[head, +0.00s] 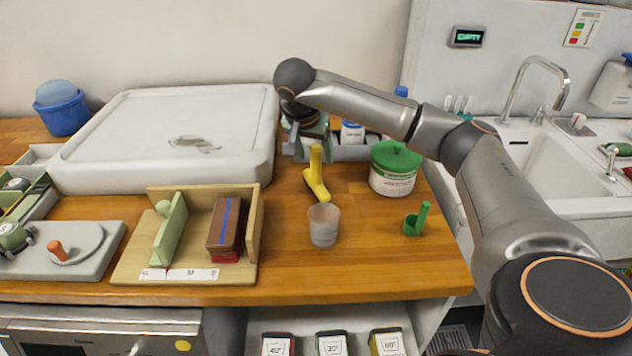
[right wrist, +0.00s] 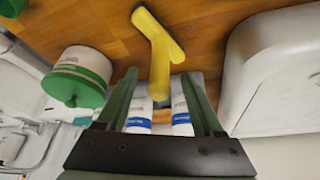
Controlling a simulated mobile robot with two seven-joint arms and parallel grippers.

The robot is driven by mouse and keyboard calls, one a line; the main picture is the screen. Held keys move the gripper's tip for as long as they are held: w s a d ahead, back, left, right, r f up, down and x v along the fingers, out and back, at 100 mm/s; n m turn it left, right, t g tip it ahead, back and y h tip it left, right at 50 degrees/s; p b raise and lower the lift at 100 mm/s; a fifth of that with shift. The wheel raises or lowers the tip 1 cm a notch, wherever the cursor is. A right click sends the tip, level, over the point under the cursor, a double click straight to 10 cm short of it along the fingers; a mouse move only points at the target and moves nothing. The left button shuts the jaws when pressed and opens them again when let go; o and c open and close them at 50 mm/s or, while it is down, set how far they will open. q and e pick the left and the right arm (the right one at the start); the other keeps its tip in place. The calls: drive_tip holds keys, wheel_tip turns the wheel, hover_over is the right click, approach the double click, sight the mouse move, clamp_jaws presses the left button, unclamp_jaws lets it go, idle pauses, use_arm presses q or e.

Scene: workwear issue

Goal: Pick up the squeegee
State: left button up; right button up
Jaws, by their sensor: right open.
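The yellow squeegee (head: 318,178) is on the wooden counter near the middle, between the white basin and the green-lidded tub. In the right wrist view the squeegee (right wrist: 161,52) has its broad end toward the top, and its narrow end reaches down to between the fingertips. My right gripper (head: 304,150) is just behind and left of the squeegee in the head view. In the right wrist view my right gripper (right wrist: 160,80) is open, with its two green fingers on either side of the narrow end; I see no contact. My left gripper is not in view.
A translucent cup (head: 323,226) stands in front of the squeegee. The green-lidded tub (head: 393,180) and a green scoop (head: 416,220) are to the right. The white basin (head: 110,165) is left. White bottles (right wrist: 181,119) show between the fingers. A wooden holder (head: 133,262) stands front left.

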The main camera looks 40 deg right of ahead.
sight(316, 170)
drive_tip(key=shift+x, duration=1.4)
drive_tip(key=shift+r, duration=0.1)
clamp_jaws()
